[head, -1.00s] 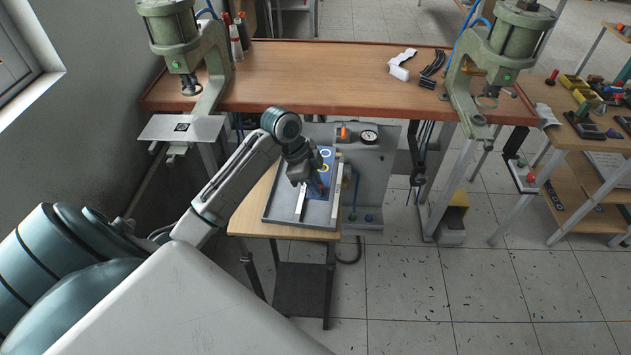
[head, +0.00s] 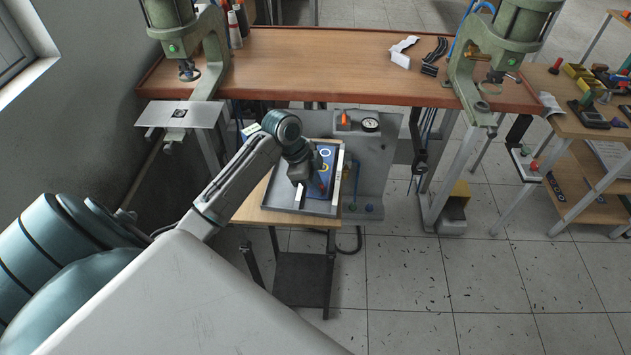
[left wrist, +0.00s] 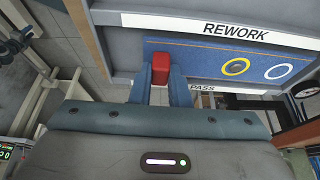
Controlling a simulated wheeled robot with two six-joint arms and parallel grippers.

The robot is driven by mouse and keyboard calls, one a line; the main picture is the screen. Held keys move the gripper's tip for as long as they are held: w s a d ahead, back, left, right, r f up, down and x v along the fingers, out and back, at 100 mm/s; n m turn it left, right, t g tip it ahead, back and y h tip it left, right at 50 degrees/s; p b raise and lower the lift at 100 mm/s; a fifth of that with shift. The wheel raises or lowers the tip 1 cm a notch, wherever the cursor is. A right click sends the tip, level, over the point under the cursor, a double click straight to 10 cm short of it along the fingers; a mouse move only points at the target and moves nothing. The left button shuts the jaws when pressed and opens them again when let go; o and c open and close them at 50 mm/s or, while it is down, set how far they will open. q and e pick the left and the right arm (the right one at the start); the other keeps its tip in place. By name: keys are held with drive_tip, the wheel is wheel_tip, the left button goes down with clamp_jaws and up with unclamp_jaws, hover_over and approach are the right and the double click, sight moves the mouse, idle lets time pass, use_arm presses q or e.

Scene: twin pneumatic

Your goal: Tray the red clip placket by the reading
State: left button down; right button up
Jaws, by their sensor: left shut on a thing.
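The placket (head: 326,163) is a blue plate with a white ring and a yellow ring; its rings also show in the left wrist view (left wrist: 210,62). A red clip (left wrist: 160,72) is at one end of it. My left gripper (left wrist: 160,80) is shut on the red clip, one finger on each side. In the head view the gripper (head: 318,187) and the placket are over the grey tray (head: 270,195). I cannot tell whether the placket touches the tray. White strips read REWORK (left wrist: 236,32) and PASS (left wrist: 201,87). My right gripper is out of view.
A dial gauge (head: 370,125) sits on a grey panel behind the tray. The tray is on a small wooden table (head: 250,213). A wooden bench (head: 320,65) with two green presses stands behind. A cluttered side table (head: 590,125) is at the right.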

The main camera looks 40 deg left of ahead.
use_arm(q)
drive_tip(key=shift+f, duration=0.4)
idle(0.3)
drive_tip(key=c, duration=1.3)
unclamp_jaws()
drive_tip(key=shift+r, duration=0.1)
drive_tip(key=b+v, duration=0.2)
drive_tip(key=v, duration=0.8)
drive_tip(key=shift+r, duration=0.3)
